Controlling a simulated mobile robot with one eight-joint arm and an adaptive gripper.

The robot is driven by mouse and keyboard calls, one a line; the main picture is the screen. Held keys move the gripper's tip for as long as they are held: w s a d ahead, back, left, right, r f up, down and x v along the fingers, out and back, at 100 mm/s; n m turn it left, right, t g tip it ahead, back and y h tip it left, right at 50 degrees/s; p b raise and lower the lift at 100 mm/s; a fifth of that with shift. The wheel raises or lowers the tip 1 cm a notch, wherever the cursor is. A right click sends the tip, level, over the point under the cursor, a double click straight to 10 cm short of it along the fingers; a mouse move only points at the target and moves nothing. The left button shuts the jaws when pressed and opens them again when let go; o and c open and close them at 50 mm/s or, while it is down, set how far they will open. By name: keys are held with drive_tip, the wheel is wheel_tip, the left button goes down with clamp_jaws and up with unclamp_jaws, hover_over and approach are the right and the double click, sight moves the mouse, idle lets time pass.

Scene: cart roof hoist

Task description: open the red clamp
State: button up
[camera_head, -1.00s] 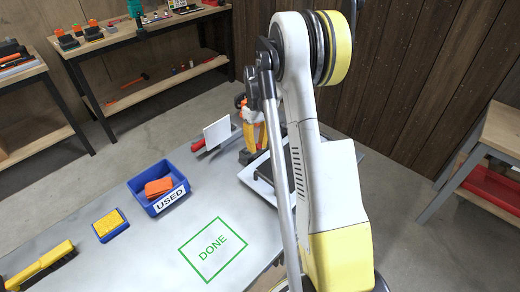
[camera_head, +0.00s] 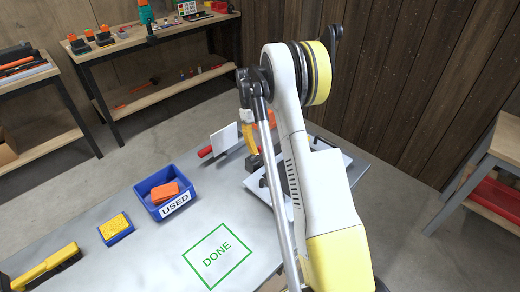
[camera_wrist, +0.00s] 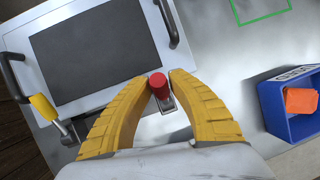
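The red clamp's rounded red end (camera_wrist: 158,85) shows in the wrist view, beside the pale tray-like plate (camera_wrist: 110,96) that bears a dark panel. A small metal part sits just below the red end. My gripper (camera_wrist: 160,80) has its two yellow fingers on either side of the red end, with the tips very near it. I cannot tell whether they touch it. In the head view my gripper (camera_head: 250,150) is at the plate's left side, and the fingers and arm hide the clamp's red end there. A yellow-handled clamp (camera_wrist: 43,107) stands at the plate's other side.
A blue USED bin (camera_head: 164,203) with an orange piece stands on the grey table. An upright white panel (camera_head: 222,139) with a red cylinder (camera_head: 205,151) is behind my gripper. The green DONE square (camera_head: 218,256) is empty. A yellow sponge (camera_head: 115,224) and brush (camera_head: 47,266) lie left.

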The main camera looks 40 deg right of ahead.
drive_tip(key=o, duration=0.3)
drive_tip(key=shift+o, duration=0.2)
drive_tip(key=v, duration=1.2)
drive_tip(key=shift+w, duration=0.1)
drive_tip(key=shift+c, duration=0.6)
